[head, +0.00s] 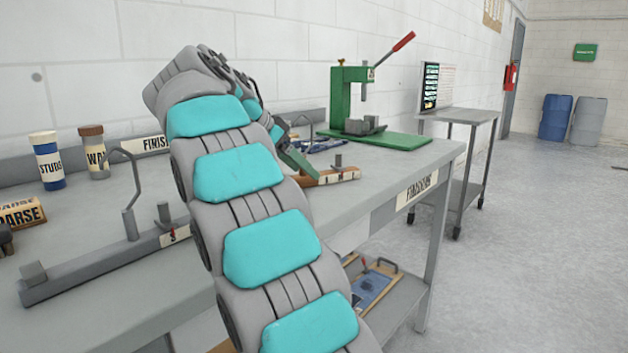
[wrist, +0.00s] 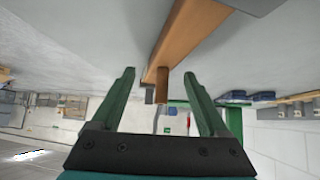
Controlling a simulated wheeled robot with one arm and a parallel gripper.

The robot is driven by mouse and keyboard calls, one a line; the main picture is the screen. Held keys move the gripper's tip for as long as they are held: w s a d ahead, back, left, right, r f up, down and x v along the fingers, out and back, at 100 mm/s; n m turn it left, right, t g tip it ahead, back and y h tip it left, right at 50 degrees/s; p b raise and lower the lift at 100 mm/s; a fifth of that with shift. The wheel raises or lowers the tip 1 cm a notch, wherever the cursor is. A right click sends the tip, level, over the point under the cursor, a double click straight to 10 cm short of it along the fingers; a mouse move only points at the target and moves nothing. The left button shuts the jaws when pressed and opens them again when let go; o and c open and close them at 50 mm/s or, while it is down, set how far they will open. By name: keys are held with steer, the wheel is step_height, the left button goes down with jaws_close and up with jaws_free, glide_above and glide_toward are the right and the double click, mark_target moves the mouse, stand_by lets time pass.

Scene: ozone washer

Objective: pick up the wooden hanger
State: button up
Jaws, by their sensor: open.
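The wooden hanger appears as a brown wooden bar (head: 330,177) with pale labels and a small grey post, lying on the bench right of my arm in the head view. Its left part is hidden behind my arm. In the wrist view the wooden bar (wrist: 190,38) runs from the top edge down to an end between my fingers. My gripper (wrist: 160,73) is open, with one green finger on each side of that end and visible gaps to both. In the head view only part of my gripper (head: 298,162) shows, close to the bar.
A grey bar with a bent hook (head: 125,190) lies on the bench at left, near two labelled jars (head: 48,165). A green press (head: 350,105) with a red-handled lever stands at the bench's far end. A grey side table (head: 465,118) stands beyond.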

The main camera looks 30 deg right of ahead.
steer(key=shift+x, duration=0.9)
steer(key=shift+a, duration=0.1)
jaws_close()
steer(key=shift+r, duration=0.1)
